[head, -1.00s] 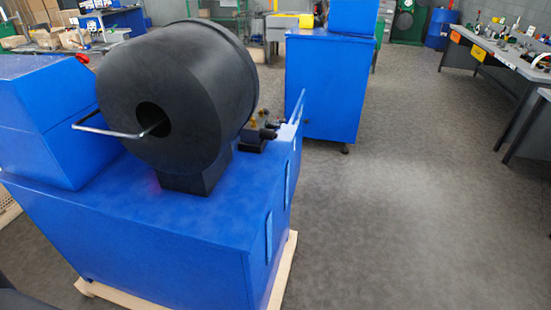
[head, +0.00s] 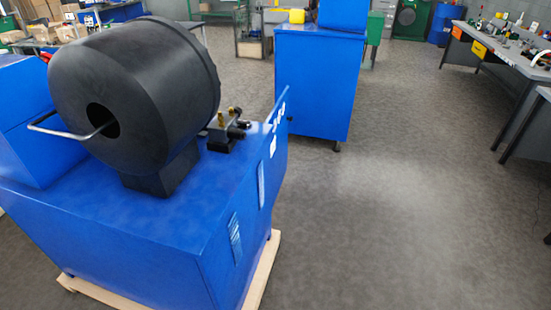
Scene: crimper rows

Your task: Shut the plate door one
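A blue machine cabinet (head: 110,235) with a big black drum (head: 140,90) on top stands at the left. A thin blue plate (head: 275,118) sticks up at the far end of its right side, seen nearly edge-on. It looks like an open plate door, but its hinge and lower part cannot be made out. The right side of the cabinet has slotted vents (head: 235,242). Neither of my grippers is in view.
A wooden pallet (head: 262,272) edges out under the machine. A second blue cabinet (head: 312,85) stands behind it. A workbench (head: 500,58) with tools and bins runs along the right. The grey floor (head: 390,210) between is clear.

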